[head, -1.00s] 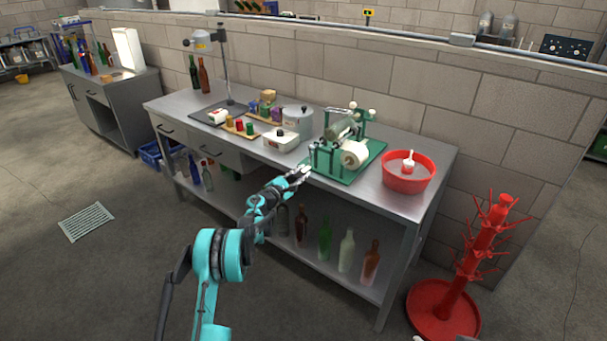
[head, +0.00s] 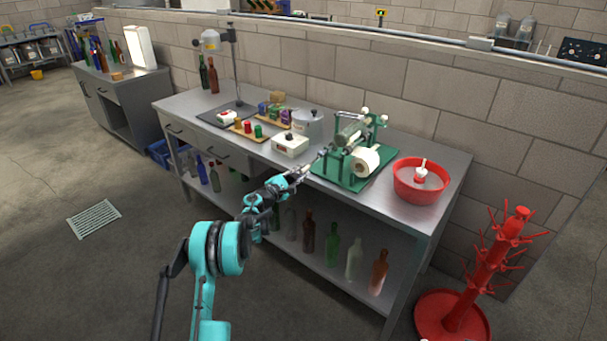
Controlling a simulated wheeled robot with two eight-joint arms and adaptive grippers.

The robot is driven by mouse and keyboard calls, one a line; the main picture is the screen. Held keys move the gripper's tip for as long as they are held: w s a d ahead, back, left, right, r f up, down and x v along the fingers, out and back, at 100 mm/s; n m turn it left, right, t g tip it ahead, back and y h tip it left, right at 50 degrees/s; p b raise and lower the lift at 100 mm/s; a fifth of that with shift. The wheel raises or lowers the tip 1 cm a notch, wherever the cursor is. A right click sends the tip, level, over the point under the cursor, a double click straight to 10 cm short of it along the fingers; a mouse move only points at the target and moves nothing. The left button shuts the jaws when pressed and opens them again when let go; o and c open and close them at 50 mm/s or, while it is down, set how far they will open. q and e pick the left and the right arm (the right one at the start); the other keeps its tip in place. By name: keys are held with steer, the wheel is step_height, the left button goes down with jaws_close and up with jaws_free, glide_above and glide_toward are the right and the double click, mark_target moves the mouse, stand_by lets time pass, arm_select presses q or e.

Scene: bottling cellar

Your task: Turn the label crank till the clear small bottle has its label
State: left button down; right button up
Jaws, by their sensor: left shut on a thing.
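The green label machine (head: 359,174) stands on its green base near the right part of the steel bench, with a white label roll (head: 366,160) on its front side. A pale, clear-looking bottle (head: 349,136) seems to lie across its top; whether it bears a label is too small to tell. My left gripper (head: 314,166) is at the machine's left side, shut on what seems to be the crank handle (head: 323,153). The fingers hide most of the crank. My right gripper is not in view.
A red basin (head: 421,183) stands right of the machine. A white box (head: 290,144), a grey pot (head: 307,122) and trays of coloured items stand left of it. Bottles line the lower shelf (head: 320,262). A red bottle tree (head: 485,270) stands on the floor at right.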

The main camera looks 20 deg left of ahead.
arm_select(q)
steer(key=shift+w+a+r+m+p, duration=0.25)
steer(key=shift+a+r+m, duration=0.25)
steer(key=shift+r+m, duration=0.35)
steer(key=shift+w+a+r+m+p, duration=0.1)
steer(key=shift+a+r+m+p, duration=0.3)
steer(key=shift+r+m, duration=0.5)
steer(key=shift+w+a+r+m+p, duration=0.2)
steer(key=shift+a+r+m, duration=0.35)
steer(key=shift+m, duration=0.6)
steer(key=shift+r, duration=0.1)
steer(key=c, duration=1.5)
jaws_free()
steer(key=shift+o, duration=0.2)
steer(key=v, duration=1.2)
